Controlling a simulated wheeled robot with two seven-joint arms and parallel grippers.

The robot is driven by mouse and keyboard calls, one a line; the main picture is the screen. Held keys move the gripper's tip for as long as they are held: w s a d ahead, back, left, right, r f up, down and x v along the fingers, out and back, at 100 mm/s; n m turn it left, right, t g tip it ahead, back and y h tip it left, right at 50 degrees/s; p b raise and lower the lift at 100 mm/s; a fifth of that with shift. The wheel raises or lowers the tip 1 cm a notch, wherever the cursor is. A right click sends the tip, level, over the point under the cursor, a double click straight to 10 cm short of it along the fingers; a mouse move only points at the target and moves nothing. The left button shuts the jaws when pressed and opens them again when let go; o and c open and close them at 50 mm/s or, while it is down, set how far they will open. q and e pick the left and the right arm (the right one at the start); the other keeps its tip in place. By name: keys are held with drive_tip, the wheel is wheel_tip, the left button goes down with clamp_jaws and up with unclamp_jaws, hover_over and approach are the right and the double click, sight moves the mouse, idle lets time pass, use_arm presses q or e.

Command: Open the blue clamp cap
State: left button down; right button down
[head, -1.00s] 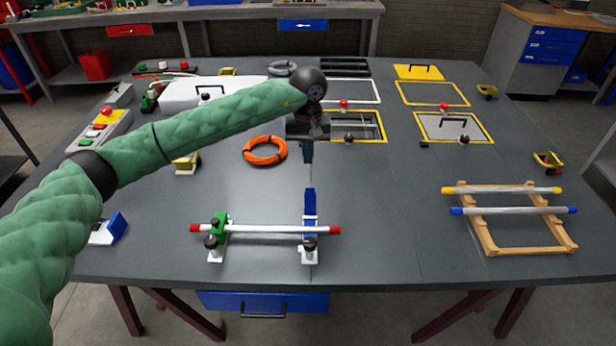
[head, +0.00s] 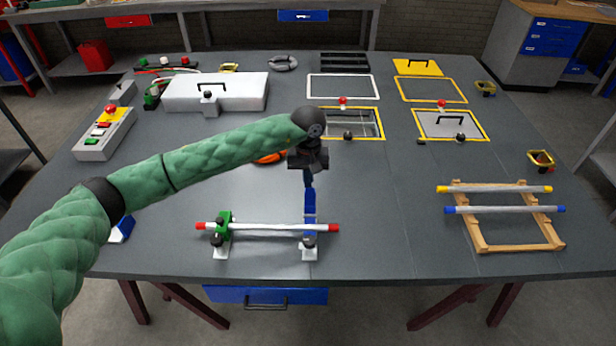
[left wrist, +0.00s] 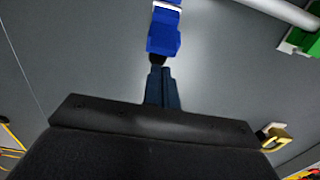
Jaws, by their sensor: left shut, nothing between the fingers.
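The blue clamp cap (head: 310,206) is on the right-hand clamp stand (head: 309,252) at the table's front. It sticks up and back from the stand, behind a white rod (head: 270,227) with red ends. A green clamp (head: 223,222) sits on the rod's left part. My left gripper (head: 309,184) is shut and empty, pointing down at the far end of the blue cap. In the left wrist view the fingertips (left wrist: 159,72) meet or nearly meet the dark tip of the blue cap (left wrist: 164,32); I cannot tell if they touch. My right gripper is not in view.
An orange ring (head: 269,157) lies partly hidden behind my left arm. A wooden rack (head: 508,247) with two rods stands at the right. A button box (head: 104,135) and a white case (head: 235,92) are at the left. The table between clamps and rack is clear.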

use_arm(q)
drive_tip(key=shift+s+r+p, duration=0.2)
drive_tip(key=shift+s+p, duration=0.1)
drive_tip(key=shift+s, duration=0.25)
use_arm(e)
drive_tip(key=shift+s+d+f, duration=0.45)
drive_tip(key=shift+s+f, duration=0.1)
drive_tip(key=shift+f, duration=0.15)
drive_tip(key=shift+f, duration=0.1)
use_arm(q)
drive_tip(key=shift+f+b, duration=0.1)
drive_tip(key=shift+b, duration=0.2)
drive_tip(key=s+t+b, duration=0.1)
drive_tip(key=b, duration=0.3)
drive_tip(key=shift+r+t+b, duration=0.3)
drive_tip(key=shift+r+b, duration=0.05)
drive_tip(key=shift+b, duration=0.05)
drive_tip(key=b, duration=0.1)
drive_tip(key=s+t+b, duration=0.1)
drive_tip(key=b, duration=0.1)
drive_tip(key=shift+r, duration=0.3)
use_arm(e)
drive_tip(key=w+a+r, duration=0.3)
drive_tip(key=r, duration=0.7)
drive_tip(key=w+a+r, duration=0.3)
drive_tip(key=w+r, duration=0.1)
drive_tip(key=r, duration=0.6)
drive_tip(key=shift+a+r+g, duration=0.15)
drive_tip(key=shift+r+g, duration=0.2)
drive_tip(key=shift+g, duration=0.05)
